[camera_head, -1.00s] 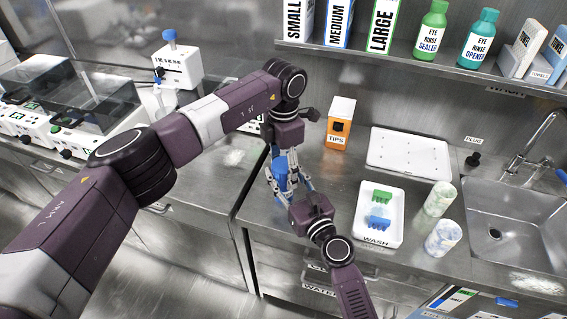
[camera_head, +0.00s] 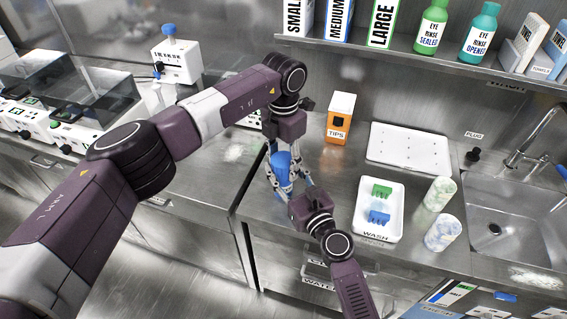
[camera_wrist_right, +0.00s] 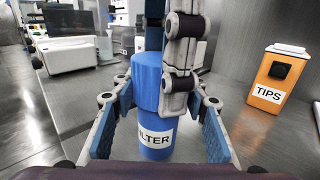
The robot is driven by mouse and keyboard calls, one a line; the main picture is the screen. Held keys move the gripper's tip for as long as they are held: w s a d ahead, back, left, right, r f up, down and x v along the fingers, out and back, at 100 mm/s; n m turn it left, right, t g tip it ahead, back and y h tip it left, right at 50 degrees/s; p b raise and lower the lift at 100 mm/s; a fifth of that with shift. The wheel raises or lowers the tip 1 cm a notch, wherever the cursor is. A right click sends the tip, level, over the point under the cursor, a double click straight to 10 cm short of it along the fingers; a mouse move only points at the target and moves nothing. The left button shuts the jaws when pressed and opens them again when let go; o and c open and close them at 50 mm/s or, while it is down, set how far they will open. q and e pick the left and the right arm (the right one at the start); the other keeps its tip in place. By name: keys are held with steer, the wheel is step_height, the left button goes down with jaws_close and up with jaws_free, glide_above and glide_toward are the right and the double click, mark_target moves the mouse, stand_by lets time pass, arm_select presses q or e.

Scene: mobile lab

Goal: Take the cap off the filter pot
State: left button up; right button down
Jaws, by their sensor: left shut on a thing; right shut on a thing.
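The blue filter pot (camera_head: 283,187) stands on the steel counter between my two grippers. In the right wrist view its labelled body (camera_wrist_right: 157,140) is upright, with the blue cap (camera_wrist_right: 147,78) on top. The cap also shows in the head view (camera_head: 281,160). My left gripper (camera_head: 282,153) comes down from above and is shut on the cap; its finger covers the cap's right side in the wrist view. My right gripper (camera_head: 288,183) reaches in from the front, shut on the pot body, with a finger on each side. Cap and body show no clear gap.
An orange TIPS box (camera_head: 340,118) stands behind and to the right. A white WASH tray (camera_head: 373,237) with green and blue pieces, two pale cups (camera_head: 440,194) and a sink (camera_head: 510,225) lie to the right. A white tray (camera_head: 408,147) lies at the back.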

steer(key=shift+d, duration=0.15)
arm_select(q)
steer(key=o, duration=1.3)
steer(key=shift+r, duration=2.25)
arm_select(e)
steer(key=c, duration=1.1)
jaws_free()
